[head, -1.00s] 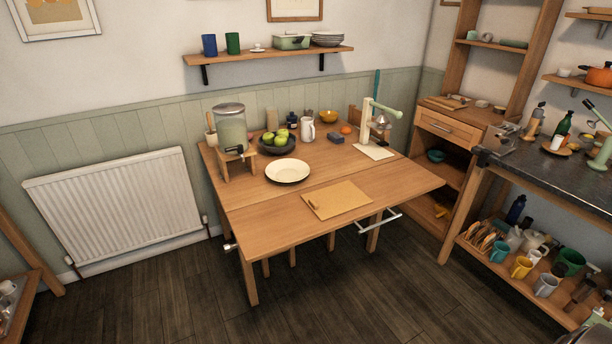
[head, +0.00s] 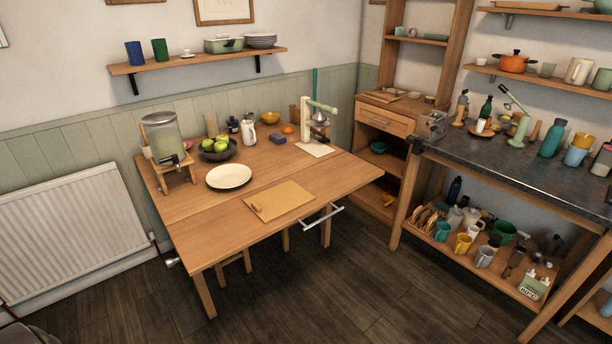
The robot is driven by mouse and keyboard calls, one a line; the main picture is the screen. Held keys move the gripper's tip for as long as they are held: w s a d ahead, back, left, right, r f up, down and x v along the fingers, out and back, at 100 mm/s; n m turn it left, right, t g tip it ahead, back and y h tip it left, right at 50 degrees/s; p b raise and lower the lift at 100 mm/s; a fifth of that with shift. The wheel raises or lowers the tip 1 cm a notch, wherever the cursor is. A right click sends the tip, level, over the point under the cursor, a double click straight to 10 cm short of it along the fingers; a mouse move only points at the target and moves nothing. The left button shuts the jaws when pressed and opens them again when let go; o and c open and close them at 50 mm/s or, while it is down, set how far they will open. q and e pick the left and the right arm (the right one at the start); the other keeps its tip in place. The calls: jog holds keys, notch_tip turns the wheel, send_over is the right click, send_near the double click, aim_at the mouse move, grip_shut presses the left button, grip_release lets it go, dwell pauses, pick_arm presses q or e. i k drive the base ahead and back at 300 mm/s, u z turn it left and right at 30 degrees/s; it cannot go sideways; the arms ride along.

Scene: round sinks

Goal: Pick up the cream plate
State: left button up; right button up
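The cream plate (head: 229,177) lies flat on the wooden table (head: 190,232), left of the middle. It is round, with a thin dark edge. Nothing covers it. Neither of my grippers is in the head view, and nothing is touching the plate.
Around the plate stand a bowl of green apples (head: 217,148), a drink dispenser (head: 163,138) on a stand, a cutting board (head: 281,200), a white jug (head: 248,134) and a green press (head: 315,125). A dark-topped counter (head: 500,168) stands right. Floor (head: 340,290) before the table is clear.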

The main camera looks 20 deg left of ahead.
aim_at(228, 176)
jog(key=z, duration=0.2)
jog(key=i, duration=3.1)
jog(key=u, duration=2.25)
